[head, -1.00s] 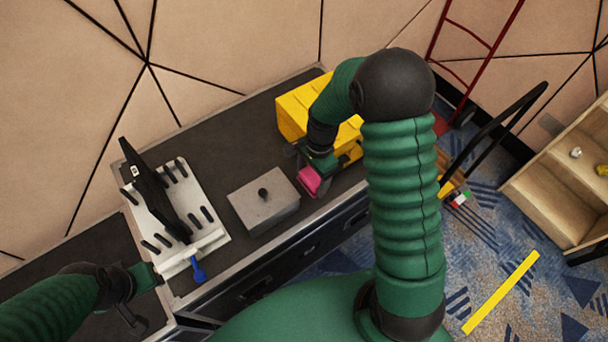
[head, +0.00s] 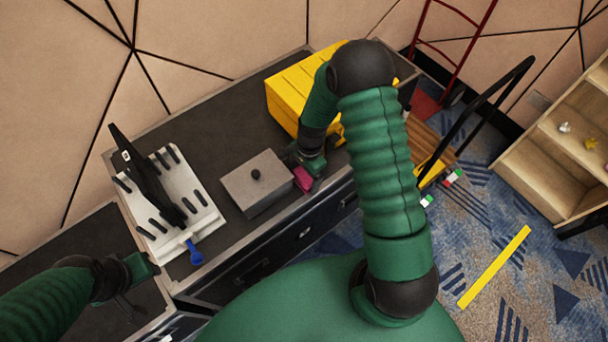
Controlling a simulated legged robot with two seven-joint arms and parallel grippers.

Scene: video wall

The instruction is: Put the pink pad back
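The pink pad (head: 303,179) is at the fingers of my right gripper (head: 309,174), low over the dark worktop, just right of a grey box with a black knob (head: 257,182). The gripper appears closed around the pad; its fingers are partly hidden by the wrist. I cannot tell whether the pad touches the box or the worktop. My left gripper (head: 128,301) is at the lower left, near the worktop's front corner, away from the pad; its fingers are dark and small, and their opening is unclear.
A white rack with black pegs and a black panel (head: 178,215) stands on the left of the worktop (head: 222,133), with a blue-handled tool (head: 194,253) at its front. A yellow case (head: 295,90) stands behind my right gripper. A cart and a wooden shelf (head: 562,160) are at right.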

